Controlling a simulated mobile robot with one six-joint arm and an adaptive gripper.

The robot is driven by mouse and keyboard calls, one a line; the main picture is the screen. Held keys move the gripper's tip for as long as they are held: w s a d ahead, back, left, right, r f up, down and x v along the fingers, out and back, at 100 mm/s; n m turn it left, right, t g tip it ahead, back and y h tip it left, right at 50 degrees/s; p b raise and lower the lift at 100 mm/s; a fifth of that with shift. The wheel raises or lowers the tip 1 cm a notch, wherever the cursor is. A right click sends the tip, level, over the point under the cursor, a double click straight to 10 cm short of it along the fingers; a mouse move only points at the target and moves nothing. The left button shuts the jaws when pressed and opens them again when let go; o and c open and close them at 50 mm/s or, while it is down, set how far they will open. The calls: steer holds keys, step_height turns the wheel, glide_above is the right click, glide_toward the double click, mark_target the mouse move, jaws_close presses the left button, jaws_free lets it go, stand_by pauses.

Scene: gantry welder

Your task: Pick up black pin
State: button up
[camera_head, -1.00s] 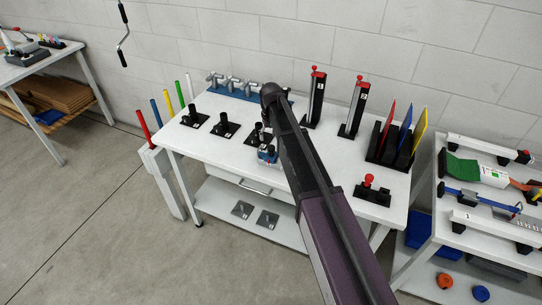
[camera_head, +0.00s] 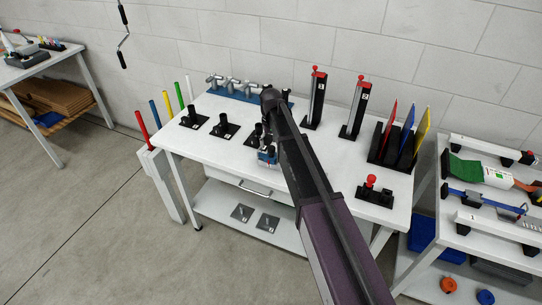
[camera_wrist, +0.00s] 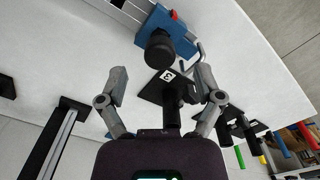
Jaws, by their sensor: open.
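A black pin (camera_wrist: 171,108) stands on a square black base (camera_wrist: 156,88) with a small white mark. In the wrist view it shows between the two fingers of my open gripper (camera_wrist: 161,72). The fingers are apart from each other, one on each side of the pin, and I see no contact. In the head view this pin (camera_head: 258,131) is partly hidden by my arm. Two similar black pins on bases, one at the left (camera_head: 193,114) and one nearer (camera_head: 224,125), stand on the white table.
A blue device (camera_wrist: 160,28) with a black round end is close to the pin. A blue rack (camera_head: 236,92) with grey fittings stands behind. Tall black stands (camera_head: 316,101) and a slotted holder with coloured plates (camera_head: 393,148) are to the right.

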mark_target(271, 147)
steer(key=shift+f+b, duration=1.25)
steer(key=shift+f, duration=0.3)
jaws_close()
